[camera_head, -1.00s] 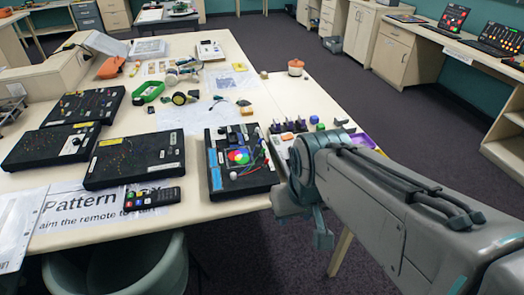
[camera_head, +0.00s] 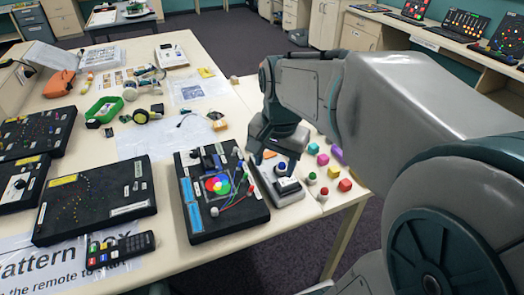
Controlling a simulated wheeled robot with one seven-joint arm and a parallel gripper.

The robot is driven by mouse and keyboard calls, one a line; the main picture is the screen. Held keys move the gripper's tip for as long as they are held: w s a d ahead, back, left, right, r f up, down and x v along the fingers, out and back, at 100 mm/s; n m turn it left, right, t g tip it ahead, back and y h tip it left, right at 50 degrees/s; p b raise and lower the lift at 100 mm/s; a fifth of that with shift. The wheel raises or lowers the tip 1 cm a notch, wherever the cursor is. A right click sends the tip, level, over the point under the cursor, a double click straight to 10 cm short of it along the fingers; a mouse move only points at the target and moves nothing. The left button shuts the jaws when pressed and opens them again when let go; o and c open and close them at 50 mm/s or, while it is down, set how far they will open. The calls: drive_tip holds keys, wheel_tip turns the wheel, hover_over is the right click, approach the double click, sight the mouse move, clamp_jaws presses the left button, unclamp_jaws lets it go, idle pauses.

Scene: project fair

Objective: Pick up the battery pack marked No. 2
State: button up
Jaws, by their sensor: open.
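I cannot make out a No. 2 mark on anything, and I cannot tell which object is the battery pack. My gripper (camera_head: 274,160) is open and points down over a pale grey board (camera_head: 291,197) at the table's right edge. The board carries a dark part and a round blue piece, close under the fingers. The gripper and arm hide part of the board and whatever lies behind them. Beside it on the left is a black box (camera_head: 238,218) with a colour disc, wires and blue strips on top.
Several small coloured blocks, among them a red one (camera_head: 345,185), lie right of my gripper near the table (camera_head: 175,243) edge. A black remote (camera_head: 120,250) and another black box (camera_head: 98,203) are at left. A green-framed item (camera_head: 103,110) lies farther back.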

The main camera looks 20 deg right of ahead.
sight(288, 180)
drive_tip(key=w+d+m+g, duration=0.1)
drive_tip(key=w+d+m, duration=0.5)
drive_tip(key=d+m, duration=0.15)
drive_tip(key=shift+m, duration=0.45)
drive_tip(key=f, duration=1.3)
drive_tip(key=shift+s+a+f, duration=0.15)
drive_tip(key=shift+a+f, duration=0.05)
drive_tip(key=shift+a, duration=0.1)
drive_tip(key=c, duration=1.1)
